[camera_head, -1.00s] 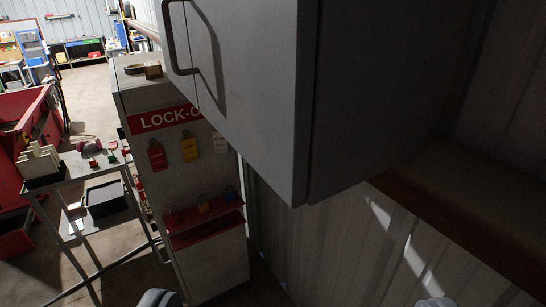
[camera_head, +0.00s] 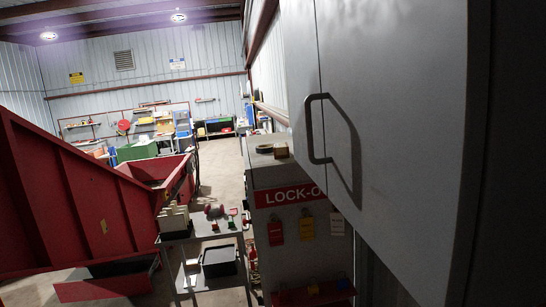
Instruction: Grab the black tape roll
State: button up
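A dark ring-shaped roll, which looks like the black tape roll (camera_head: 264,149), lies flat on top of the grey lock-out station (camera_head: 290,180), near its left side. A small brownish-yellow block (camera_head: 281,150) sits just right of it. My gripper is not in view, so its state and what it may hold do not show.
A large grey cabinet (camera_head: 395,120) with a handle (camera_head: 315,130) fills the right side, close to me. A metal cart (camera_head: 205,240) with small items stands left of the station. A red sloped machine (camera_head: 75,200) fills the left. Open floor (camera_head: 220,175) lies beyond.

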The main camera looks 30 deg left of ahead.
aim_at(266, 149)
jog(key=u, duration=0.45)
jog(key=i, duration=1.05)
jog(key=u, duration=0.85)
jog(key=i, duration=1.75)
jog(key=z, duration=0.25)
